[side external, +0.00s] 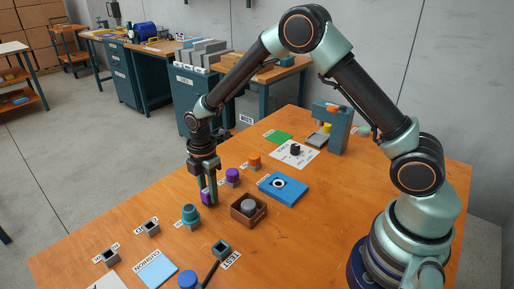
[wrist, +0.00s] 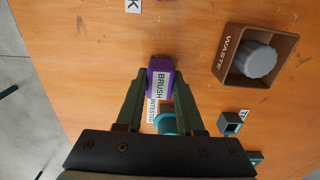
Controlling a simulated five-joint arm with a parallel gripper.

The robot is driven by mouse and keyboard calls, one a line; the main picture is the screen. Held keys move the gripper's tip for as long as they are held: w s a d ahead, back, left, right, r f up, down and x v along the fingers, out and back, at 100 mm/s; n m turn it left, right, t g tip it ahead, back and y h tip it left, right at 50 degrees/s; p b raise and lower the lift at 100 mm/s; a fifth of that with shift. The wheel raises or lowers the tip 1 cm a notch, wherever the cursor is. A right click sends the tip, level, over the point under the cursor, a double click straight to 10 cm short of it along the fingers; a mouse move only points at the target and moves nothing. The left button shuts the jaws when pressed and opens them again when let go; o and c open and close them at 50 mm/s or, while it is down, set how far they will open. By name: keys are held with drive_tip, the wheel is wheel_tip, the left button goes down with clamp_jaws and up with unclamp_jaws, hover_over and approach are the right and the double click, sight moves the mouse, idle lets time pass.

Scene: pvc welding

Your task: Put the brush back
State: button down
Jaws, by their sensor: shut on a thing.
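The brush (wrist: 161,76) is a purple block with a white label reading BRUSH in the wrist view. My gripper (wrist: 160,84) is shut on it, one dark green finger on each side. In the side view the purple brush (side external: 206,197) shows low between the fingertips of my gripper (side external: 207,192), which points down. I cannot tell whether its lower end touches the table. Part of the brush is hidden by the fingers.
A brown WASTE box (side external: 236,216) holds a grey piece. A teal piece (side external: 190,212) stands close by, and purple (side external: 232,174) and orange (side external: 254,159) pieces stand behind. Empty square holders (side external: 150,227) (side external: 221,249) sit in front. A blue block (side external: 292,188) lies to the right.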

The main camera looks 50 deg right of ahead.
drive_tip(key=shift+f, duration=0.15)
drive_tip(key=c, duration=0.5)
unclamp_jaws()
wheel_tip(320, 180, up, 12)
drive_tip(key=s+d+r+m+t, duration=0.35)
drive_tip(key=s+r+m, duration=0.4)
drive_tip(key=r, duration=0.25)
drive_tip(key=shift+s+d+r+m+t, duration=0.3)
drive_tip(key=shift+s+d+m, duration=0.45)
drive_tip(key=shift+s+m, duration=0.95)
drive_tip(key=shift+s+d+r+m+t, duration=0.2)
drive_tip(key=shift+s+d+m+t, duration=0.4)
drive_tip(key=shift+s+m, duration=1.05)
drive_tip(key=shift+s+d+r+m+t, duration=0.2)
drive_tip(key=shift+s+d+m, duration=0.7)
drive_tip(key=shift+s+m, duration=0.8)
drive_tip(key=shift+w+r, duration=0.1)
drive_tip(key=shift+w, duration=0.15)
